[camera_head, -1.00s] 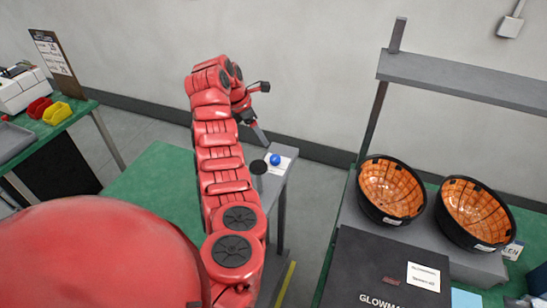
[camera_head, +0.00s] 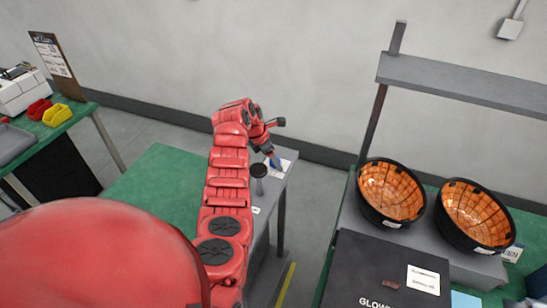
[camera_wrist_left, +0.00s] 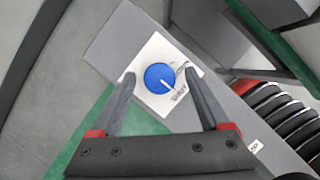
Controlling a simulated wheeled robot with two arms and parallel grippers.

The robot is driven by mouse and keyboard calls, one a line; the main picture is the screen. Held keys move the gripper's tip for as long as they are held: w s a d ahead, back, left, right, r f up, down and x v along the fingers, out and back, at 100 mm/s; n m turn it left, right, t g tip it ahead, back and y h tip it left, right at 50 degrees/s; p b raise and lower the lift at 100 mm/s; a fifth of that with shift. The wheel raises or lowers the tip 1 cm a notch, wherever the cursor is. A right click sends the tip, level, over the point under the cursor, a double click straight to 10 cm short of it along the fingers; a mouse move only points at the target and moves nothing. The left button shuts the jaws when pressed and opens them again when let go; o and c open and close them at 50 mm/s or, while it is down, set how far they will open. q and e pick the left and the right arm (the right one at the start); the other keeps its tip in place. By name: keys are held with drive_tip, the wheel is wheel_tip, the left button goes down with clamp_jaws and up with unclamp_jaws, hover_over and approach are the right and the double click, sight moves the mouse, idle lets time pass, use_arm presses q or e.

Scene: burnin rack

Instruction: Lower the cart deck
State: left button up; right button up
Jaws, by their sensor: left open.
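A round blue knob (camera_wrist_left: 160,77) with a white pointer line sits on a white label plate (camera_wrist_left: 150,104) on a grey surface. In the head view the knob (camera_head: 276,162) is partly hidden by my left gripper (camera_head: 273,157). In the left wrist view my left gripper (camera_wrist_left: 160,75) is open, with one fingertip on each side of the knob and gaps between. I cannot tell how far above the plate the tips are. A green deck surface (camera_head: 155,180) lies left of my arm. My right gripper is not in view.
A black round-topped post (camera_head: 258,171) stands close to the knob. Two black bowls with orange insides (camera_head: 391,190) (camera_head: 474,214) and a black case (camera_head: 385,265) stand on the right. A bench with yellow and red bins (camera_head: 57,115) is at left.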

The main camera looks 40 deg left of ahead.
use_arm(q)
clamp_jaws()
